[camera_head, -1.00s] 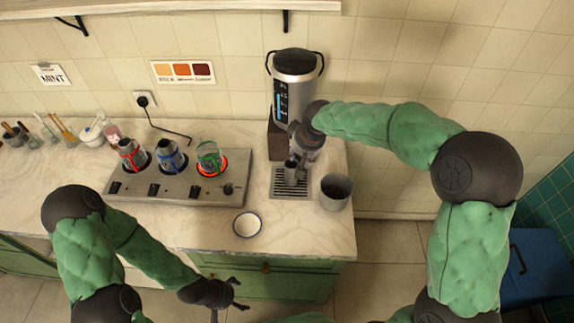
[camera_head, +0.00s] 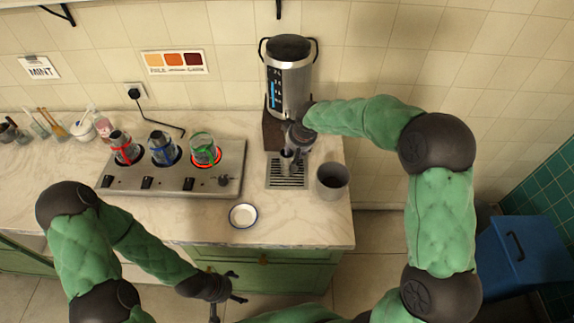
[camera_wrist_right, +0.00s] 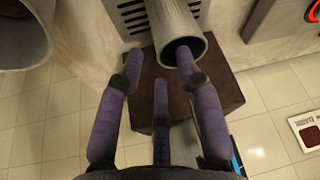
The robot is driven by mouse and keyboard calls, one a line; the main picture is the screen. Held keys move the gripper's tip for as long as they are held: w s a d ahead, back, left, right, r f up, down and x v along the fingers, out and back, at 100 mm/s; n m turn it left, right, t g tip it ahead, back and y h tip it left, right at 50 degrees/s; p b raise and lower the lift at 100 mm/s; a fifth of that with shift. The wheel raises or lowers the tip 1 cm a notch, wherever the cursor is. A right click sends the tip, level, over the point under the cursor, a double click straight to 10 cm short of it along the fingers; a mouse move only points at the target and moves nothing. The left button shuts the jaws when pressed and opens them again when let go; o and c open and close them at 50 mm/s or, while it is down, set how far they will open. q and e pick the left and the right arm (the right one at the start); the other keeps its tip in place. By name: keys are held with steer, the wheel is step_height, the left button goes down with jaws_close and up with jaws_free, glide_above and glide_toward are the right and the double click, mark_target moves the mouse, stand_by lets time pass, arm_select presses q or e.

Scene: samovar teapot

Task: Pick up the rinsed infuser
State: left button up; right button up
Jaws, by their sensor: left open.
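A small metal cylinder (camera_head: 288,160), which looks like the infuser, stands upright on the slotted drip tray (camera_head: 287,184) below the samovar. In the right wrist view the open-ended metal cylinder (camera_wrist_right: 177,25) is at the top. My right gripper (camera_head: 300,137) is in front of the samovar, just above the cylinder. In its wrist view my right gripper (camera_wrist_right: 160,65) has its fingers spread. One fingertip overlaps the cylinder's opening; whether it touches, I cannot tell. My left gripper (camera_head: 238,287) is open and empty, low in front of the counter.
The samovar (camera_head: 289,75) stands behind the tray. A grey bin (camera_head: 333,180) is close on its right. A white dish (camera_head: 243,215) lies at the front. A burner plate (camera_head: 175,183) carries several glass vessels, one on a glowing red ring. The front counter is mostly clear.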

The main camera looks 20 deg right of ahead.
steer(key=shift+w+f, duration=0.3)
steer(key=shift+f, duration=0.3)
jaws_close()
steer(key=shift+r, duration=0.2)
